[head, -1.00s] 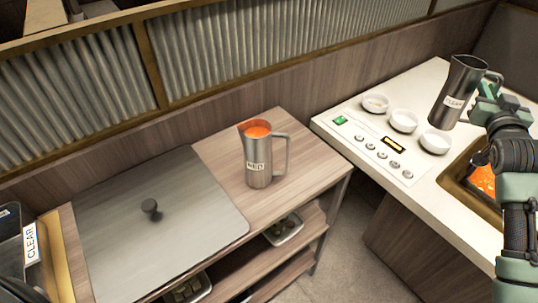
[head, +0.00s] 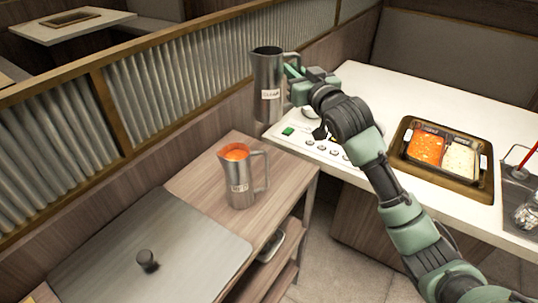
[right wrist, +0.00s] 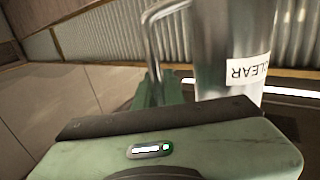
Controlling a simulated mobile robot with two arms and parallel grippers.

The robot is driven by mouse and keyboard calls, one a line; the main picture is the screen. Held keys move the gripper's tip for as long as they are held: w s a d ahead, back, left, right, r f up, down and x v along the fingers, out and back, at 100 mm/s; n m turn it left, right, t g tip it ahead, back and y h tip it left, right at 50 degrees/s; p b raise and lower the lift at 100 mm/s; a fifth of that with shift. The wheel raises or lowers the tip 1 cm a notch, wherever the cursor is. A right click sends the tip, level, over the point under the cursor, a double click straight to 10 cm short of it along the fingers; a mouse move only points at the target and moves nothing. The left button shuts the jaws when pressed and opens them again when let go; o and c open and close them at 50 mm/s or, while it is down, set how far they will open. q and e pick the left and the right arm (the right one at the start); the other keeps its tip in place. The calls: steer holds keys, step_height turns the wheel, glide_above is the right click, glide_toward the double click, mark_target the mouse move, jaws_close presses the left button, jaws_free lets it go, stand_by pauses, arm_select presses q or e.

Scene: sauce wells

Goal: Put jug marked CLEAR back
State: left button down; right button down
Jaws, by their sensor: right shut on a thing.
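The jug marked CLEAR (head: 267,88) is a tall steel jug with a white label. My right gripper (head: 292,76) is shut on its handle and holds it upright, near the left end of the white counter. In the right wrist view the jug (right wrist: 212,60) shows close up, its CLEAR label upside down, with the gripper (right wrist: 158,92) at the handle. My left gripper is not in view.
A grey lid with a knob (head: 150,250) covers the cart's left part. A control panel (head: 318,146) lies on the counter below my right arm. A two-part pan with orange and white sauces (head: 428,147) is set in the counter. A corrugated partition (head: 160,95) runs behind.

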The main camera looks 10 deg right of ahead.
step_height(320, 180, down, 19)
steer(key=p, duration=0.1)
steer(key=shift+r, duration=0.2)
steer(key=shift+d, duration=0.1)
steer(key=shift+f, duration=0.15)
steer(key=c, duration=1.5)
jaws_free()
steer(key=shift+f, duration=0.1)
steer(key=s+d+b, duration=0.1)
steer(key=s+d, duration=0.1)
steer(key=s, duration=1)
steer(key=shift+d+r, duration=0.2)
